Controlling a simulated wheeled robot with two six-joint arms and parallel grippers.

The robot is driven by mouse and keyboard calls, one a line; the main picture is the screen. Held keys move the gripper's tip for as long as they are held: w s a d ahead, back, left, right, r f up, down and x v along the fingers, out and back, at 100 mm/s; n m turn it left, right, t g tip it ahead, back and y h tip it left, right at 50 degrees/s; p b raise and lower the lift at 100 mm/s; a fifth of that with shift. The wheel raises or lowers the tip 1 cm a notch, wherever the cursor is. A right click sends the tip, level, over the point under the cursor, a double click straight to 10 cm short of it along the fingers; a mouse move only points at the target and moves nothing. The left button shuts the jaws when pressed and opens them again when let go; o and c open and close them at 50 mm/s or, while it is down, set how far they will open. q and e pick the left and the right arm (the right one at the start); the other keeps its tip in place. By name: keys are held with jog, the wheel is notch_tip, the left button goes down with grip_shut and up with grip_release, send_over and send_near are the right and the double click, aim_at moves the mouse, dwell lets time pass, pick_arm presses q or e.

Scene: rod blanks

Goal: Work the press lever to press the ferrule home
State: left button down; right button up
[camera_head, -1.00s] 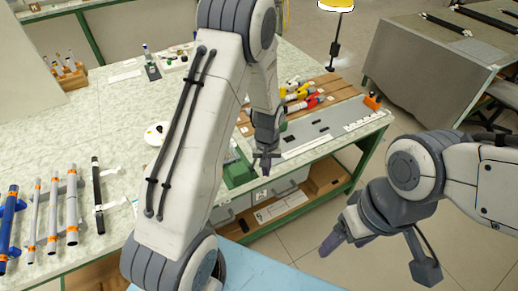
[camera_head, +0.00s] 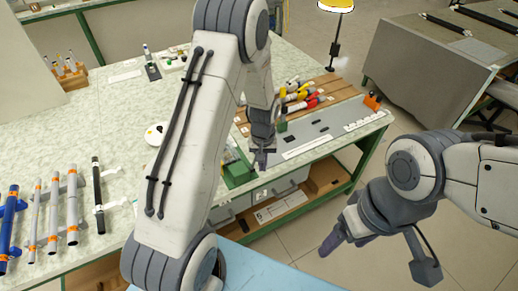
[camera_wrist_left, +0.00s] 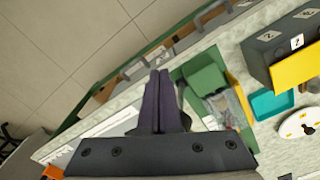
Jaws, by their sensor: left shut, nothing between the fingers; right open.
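The green press (camera_head: 238,172) stands near the front edge of the bench, partly hidden by my left arm. In the left wrist view the green press (camera_wrist_left: 205,78) is just right of my left gripper (camera_wrist_left: 158,76), with a grey metal part on its base. My left gripper's dark fingers are together and empty; in the head view it (camera_head: 261,164) hangs beside the press at the bench edge. I cannot tell whether it touches the press. The lever and the ferrule cannot be made out clearly. My right gripper (camera_head: 333,242) is open, low over the floor, away from the bench.
Rods with orange bands (camera_head: 53,215) lie on supports at the left. A wooden rack (camera_head: 67,75) stands at the back left. Colourful-handled tools (camera_head: 300,95) lie behind a grey tray (camera_head: 325,125). A teal tray (camera_wrist_left: 272,103) and a dark box (camera_wrist_left: 280,45) are near the press.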

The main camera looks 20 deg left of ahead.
pick_arm(q)
jog(key=shift+w+a, duration=1.05)
jog(key=shift+a, duration=0.3)
jog(key=shift+w+a, duration=1)
jog(key=shift+a, duration=0.3)
jog(key=w+a, duration=0.4)
jog(key=a, duration=0.1)
jog(key=shift+w+a, duration=0.3)
jog(key=shift+a, duration=0.1)
jog(key=s+d, duration=0.1)
jog(key=d, duration=0.1)
jog(key=s+d, duration=0.4)
jog(key=shift+d+p, duration=0.2)
jog(key=shift+p, duration=0.1)
jog(key=shift+s+d, duration=2.8)
jog(key=shift+d, duration=0.8)
notch_tip(320, 180, up, 8)
jog(key=p, duration=0.7)
